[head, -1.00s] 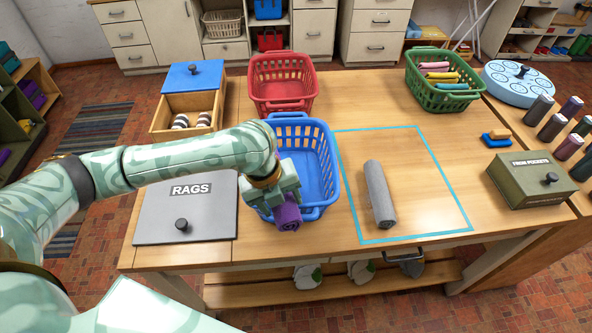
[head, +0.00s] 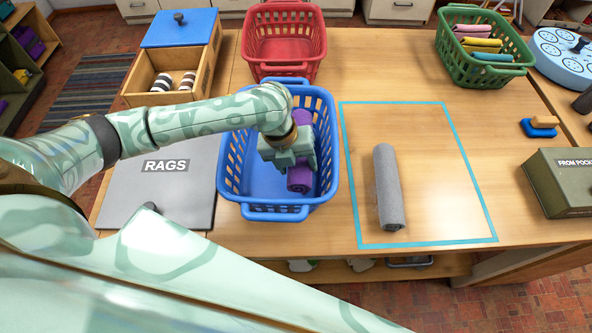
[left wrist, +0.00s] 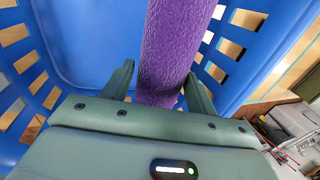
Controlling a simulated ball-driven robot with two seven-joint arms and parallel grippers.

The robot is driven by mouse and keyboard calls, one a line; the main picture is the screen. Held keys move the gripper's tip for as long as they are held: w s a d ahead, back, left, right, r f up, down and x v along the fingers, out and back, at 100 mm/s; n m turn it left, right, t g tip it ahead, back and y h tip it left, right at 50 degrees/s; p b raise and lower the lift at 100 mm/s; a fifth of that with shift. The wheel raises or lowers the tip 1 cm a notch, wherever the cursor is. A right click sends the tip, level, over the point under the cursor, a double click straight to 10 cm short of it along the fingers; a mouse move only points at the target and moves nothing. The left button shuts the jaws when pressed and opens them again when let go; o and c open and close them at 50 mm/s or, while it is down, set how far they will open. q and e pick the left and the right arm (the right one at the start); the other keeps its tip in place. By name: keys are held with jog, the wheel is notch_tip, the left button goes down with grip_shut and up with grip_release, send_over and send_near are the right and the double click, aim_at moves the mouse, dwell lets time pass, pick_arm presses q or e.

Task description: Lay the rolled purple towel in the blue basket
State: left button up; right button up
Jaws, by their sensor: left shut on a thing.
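The rolled purple towel (head: 299,178) is in my left gripper (head: 290,166), which is shut on it. The gripper and towel are over the inside of the blue basket (head: 275,210); the towel runs roughly front to back, nearer the right wall. In the left wrist view the purple towel (left wrist: 172,50) passes between the two green fingers (left wrist: 160,88), with the blue basket's wall (left wrist: 75,40) around it. I cannot tell whether the towel touches the basket floor. My right gripper is not in view.
A rolled grey towel (head: 388,185) lies inside the teal outline right of the blue basket. A red basket (head: 283,75) stands behind, a green basket (head: 485,72) at back right. A grey RAGS lid (head: 165,195) lies left. An open-topped wooden box (head: 140,80) stands back left.

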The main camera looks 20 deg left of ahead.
pick_arm(q)
notch_tip(320, 180, down, 4)
jog(key=shift+w+r+b, duration=0.1)
jog(key=shift+b, duration=0.5)
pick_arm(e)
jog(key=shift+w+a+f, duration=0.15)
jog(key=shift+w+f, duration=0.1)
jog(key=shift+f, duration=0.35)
pick_arm(q)
jog(key=o, duration=1)
jog(key=p+v, duration=0.3)
jog(key=v, duration=0.9)
jog(key=shift+p, duration=0.35)
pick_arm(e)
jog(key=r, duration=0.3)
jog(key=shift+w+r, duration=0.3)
